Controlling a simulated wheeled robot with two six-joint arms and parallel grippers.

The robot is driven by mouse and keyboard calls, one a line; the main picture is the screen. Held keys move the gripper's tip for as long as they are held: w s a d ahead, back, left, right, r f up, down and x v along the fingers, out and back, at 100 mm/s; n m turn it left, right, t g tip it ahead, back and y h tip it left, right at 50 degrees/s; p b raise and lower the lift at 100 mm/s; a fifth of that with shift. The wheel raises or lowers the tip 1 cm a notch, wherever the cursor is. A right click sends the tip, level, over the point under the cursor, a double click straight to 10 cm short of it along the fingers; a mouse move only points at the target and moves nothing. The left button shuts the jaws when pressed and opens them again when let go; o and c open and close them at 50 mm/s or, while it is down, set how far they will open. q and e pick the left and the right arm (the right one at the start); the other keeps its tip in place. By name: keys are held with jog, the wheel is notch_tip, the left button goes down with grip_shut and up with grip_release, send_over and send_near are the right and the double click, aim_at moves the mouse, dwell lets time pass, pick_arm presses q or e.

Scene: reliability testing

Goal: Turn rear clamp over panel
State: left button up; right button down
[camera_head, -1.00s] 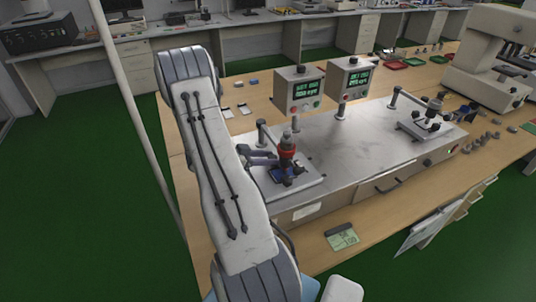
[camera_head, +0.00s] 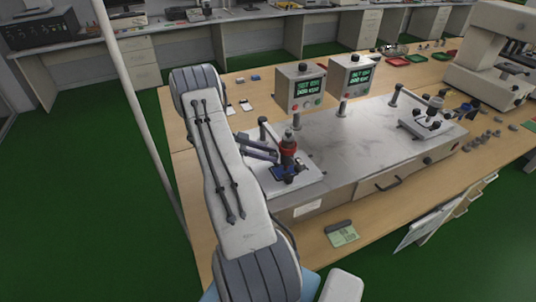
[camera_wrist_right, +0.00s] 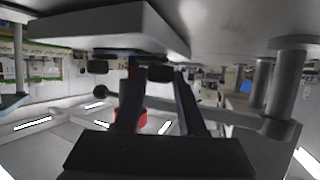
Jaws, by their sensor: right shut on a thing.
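The left test fixture has a light base plate (camera_head: 311,179) with a small dark blue panel (camera_head: 283,173) on it. A post with a red collar (camera_head: 288,148) stands over the panel. My right gripper (camera_head: 274,157) reaches in from the left, its fingers beside the post at the rear side of the panel. It is shut on the rear clamp, which is small, dark and mostly hidden by the fingers and post. In the right wrist view the picture is inverted; the fingers (camera_wrist_right: 158,85) reach to the underside-looking plate (camera_wrist_right: 105,30). My left gripper is not in view.
Two display boxes (camera_head: 300,88) (camera_head: 351,77) stand behind the fixture. A second fixture (camera_head: 428,122) is at the right of the metal bench top (camera_head: 370,130). A microscope-like machine (camera_head: 492,65) stands farther right. A green-grey device (camera_head: 342,234) lies at the front edge.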

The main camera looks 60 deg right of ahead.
jog(key=shift+r, duration=0.1)
jog(key=c, duration=0.8)
grip_release()
jog(key=shift+o, duration=0.2)
jog(key=b+v, duration=0.2)
jog(key=v, duration=0.8)
jog(key=shift+w+b, duration=0.25)
jog(key=shift+b, duration=0.05)
jog(key=shift+r, duration=0.15)
